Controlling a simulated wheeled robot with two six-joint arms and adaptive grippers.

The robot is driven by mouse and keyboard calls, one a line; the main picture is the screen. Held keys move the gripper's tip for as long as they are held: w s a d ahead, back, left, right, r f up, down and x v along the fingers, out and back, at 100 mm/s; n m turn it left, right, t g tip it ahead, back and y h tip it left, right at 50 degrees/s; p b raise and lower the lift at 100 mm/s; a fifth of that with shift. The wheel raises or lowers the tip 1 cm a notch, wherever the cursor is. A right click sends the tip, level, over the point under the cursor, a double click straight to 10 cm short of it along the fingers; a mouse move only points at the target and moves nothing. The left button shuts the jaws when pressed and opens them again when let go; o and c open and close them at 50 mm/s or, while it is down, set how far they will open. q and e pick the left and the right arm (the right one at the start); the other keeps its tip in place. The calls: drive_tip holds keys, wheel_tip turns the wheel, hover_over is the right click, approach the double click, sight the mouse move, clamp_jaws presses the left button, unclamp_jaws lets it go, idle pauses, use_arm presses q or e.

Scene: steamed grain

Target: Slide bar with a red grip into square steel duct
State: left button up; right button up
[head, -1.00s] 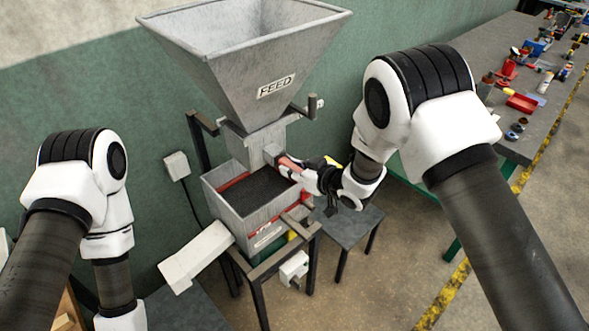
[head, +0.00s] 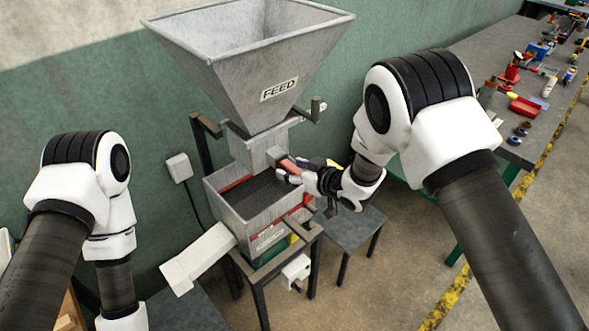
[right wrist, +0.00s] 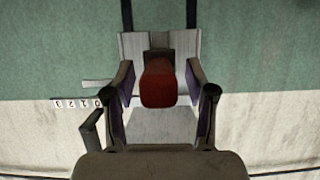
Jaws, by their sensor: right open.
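The square steel duct (head: 274,154) sticks out from the neck below the hopper. The bar's red grip (head: 289,165) projects from the duct's mouth, and its shaft is hidden, apparently inside the duct. In the right wrist view, the red grip (right wrist: 158,88) points toward the camera in front of the duct's dark end (right wrist: 158,54). My right gripper (head: 297,170) is open, its fingers spread on both sides of the grip, with gaps visible in the right wrist view (right wrist: 160,92). My left arm shows at the left, but its gripper is out of view.
The grey hopper (head: 250,65) marked FEED stands above an open box (head: 260,224) of dark material. A chute (head: 198,258) slopes out at lower left. A small grey table (head: 352,229) stands right of the machine. A bench (head: 500,150) with several tools is farther right.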

drive_tip(key=v, duration=1.2)
drive_tip(key=s+d+f+m+g+h+b, duration=0.25)
drive_tip(key=s+f, duration=0.35)
drive_tip(key=f, duration=0.6)
drive_tip(key=s+d+f+m+g+h+b, duration=0.1)
drive_tip(key=s+d+f+m+b, duration=0.15)
drive_tip(key=s+f, duration=0.6)
drive_tip(key=s+d+f+m+g+h, duration=0.1)
drive_tip(key=s+d+f+g, duration=0.1)
drive_tip(key=s, duration=0.4)
drive_tip(key=s+d+f+m+g+h+b, duration=0.1)
drive_tip(key=s+d+f+g+h, duration=0.1)
drive_tip(key=s+d+f, duration=0.2)
drive_tip(key=s+d+f+m+g+h+b, duration=0.1)
drive_tip(key=s+d+f+g+h, duration=0.1)
drive_tip(key=s+f, duration=0.3)
drive_tip(key=s+d+g, duration=0.1)
drive_tip(key=s, duration=0.2)
drive_tip(key=shift+s+f, duration=0.2)
drive_tip(key=shift+f, duration=0.2)
drive_tip(key=shift+d, duration=0.15)
